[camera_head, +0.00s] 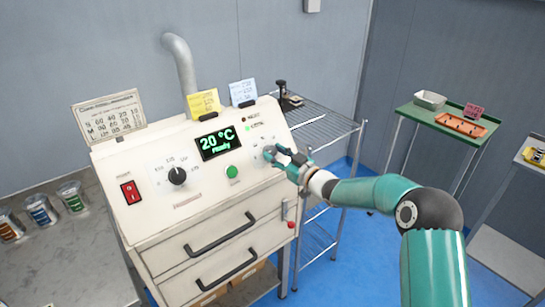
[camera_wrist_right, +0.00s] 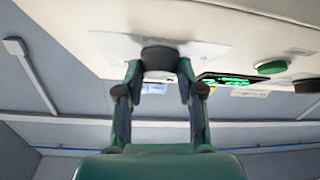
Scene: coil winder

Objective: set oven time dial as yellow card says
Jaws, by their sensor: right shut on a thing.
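The oven (camera_head: 190,190) stands with its sloped white panel facing me. The right-hand dial, the time dial, is largely hidden by my gripper in the head view; it shows as a dark round knob (camera_wrist_right: 160,58) in the wrist view. My right gripper (camera_head: 270,155) is shut on this knob, one finger on each side, also seen in the wrist view (camera_wrist_right: 160,72). The dial's pointer cannot be made out. The yellow card (camera_head: 204,103) stands on the oven's top; its writing is too small to read. My left gripper is not in view.
A wire shelf (camera_head: 320,125) is at right.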

